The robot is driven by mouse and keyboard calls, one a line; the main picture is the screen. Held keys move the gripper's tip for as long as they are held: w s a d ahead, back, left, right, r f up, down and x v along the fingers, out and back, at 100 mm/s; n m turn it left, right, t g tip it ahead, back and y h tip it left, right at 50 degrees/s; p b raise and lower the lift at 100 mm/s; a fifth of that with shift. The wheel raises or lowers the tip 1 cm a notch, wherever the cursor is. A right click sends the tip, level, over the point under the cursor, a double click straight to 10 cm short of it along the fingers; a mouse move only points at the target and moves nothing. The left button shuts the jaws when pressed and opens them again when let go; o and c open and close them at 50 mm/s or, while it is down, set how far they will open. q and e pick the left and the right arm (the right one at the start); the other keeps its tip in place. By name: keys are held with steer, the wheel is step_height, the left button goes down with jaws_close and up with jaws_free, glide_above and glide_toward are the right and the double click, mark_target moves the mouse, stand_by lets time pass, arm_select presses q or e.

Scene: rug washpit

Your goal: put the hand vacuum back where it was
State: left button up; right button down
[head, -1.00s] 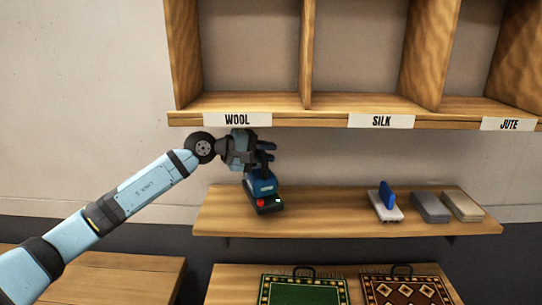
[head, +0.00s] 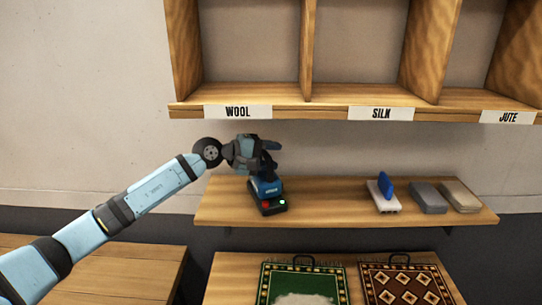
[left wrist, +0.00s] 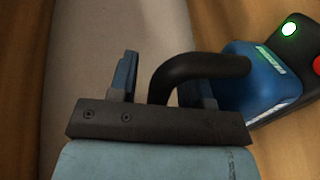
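The blue hand vacuum (head: 265,186) with a black curved handle sits on a dark charging dock (head: 270,208) at the left of the wooden shelf. The dock has a red and a green light, and the green one glows brightly. In the left wrist view the vacuum's blue body (left wrist: 262,75) meets the dock (left wrist: 295,50). My left gripper (head: 271,153) is at the handle. Its fingers (left wrist: 162,80) stand apart, with the handle (left wrist: 205,68) between them and a gap beside the left finger. My right gripper is in no view.
Cubbies labelled WOOL (head: 237,112), SILK and JUTE hang above. A green rug (head: 275,282) and a brown patterned rug (head: 405,285) lie below.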

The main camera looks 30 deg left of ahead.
arm_select(q)
steer(key=shift+r, duration=0.1)
steer(key=shift+r, duration=0.1)
steer(key=shift+s+a, duration=0.2)
steer(key=shift+a, duration=0.05)
steer(key=b+v, duration=0.3)
steer(key=v, duration=0.8)
steer(key=shift+s+b, duration=0.2)
steer(key=shift+b, duration=0.15)
steer(key=shift+a+r, duration=0.1)
